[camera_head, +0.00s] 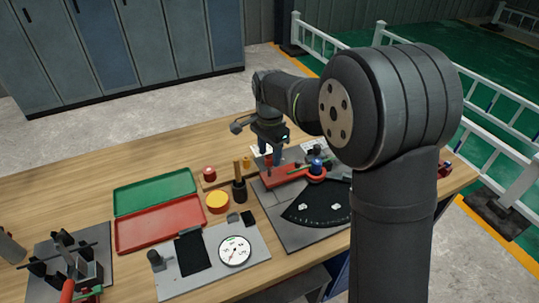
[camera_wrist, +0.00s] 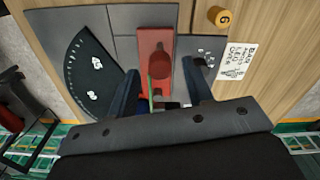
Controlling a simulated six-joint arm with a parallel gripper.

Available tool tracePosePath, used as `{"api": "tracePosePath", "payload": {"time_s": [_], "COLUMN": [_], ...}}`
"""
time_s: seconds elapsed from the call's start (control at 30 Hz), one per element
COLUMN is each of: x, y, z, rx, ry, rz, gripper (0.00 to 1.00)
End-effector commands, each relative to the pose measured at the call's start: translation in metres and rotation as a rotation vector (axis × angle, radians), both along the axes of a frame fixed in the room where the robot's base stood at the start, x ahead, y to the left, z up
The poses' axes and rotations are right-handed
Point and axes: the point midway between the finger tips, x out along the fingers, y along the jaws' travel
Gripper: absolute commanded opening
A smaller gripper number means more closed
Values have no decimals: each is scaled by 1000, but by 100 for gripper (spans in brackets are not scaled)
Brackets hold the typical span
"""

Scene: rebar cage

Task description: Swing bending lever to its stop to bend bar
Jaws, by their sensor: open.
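The red bending lever (camera_head: 287,176) lies on the grey bending plate (camera_head: 285,228), with an upright red grip at its left end. In the wrist view the lever (camera_wrist: 153,38) runs down the middle, and its rounded red grip (camera_wrist: 159,66) stands between my fingers. My gripper (camera_head: 272,157) is open over the grip end; its dark blue fingers (camera_wrist: 162,92) are on either side, with a gap visible. A black angle dial (camera_head: 318,207) with white marks fans out in front of the lever; it also shows in the wrist view (camera_wrist: 88,68). I cannot make out the bar clearly.
Left of the plate stand a dark cup with wooden handles (camera_head: 239,190) and a yellow round container (camera_head: 217,202). A green tray (camera_head: 153,192), a red tray (camera_head: 160,224) and a gauge (camera_head: 235,250) lie further left. My arm hides the plate's right side.

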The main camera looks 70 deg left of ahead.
Motion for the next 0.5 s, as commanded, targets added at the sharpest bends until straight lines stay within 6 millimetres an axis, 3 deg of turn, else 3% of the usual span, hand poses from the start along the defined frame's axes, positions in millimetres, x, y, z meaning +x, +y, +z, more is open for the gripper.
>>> {"api": "tracePosePath", "payload": {"time_s": [0.13,0.43,0.5], "x": [0,0,0], "y": [0,0,0], "z": [-11,-13,-13], "rx": [-1,0,0], "ry": [0,0,0], "rz": [0,0,0], "gripper": [46,46,35]}}
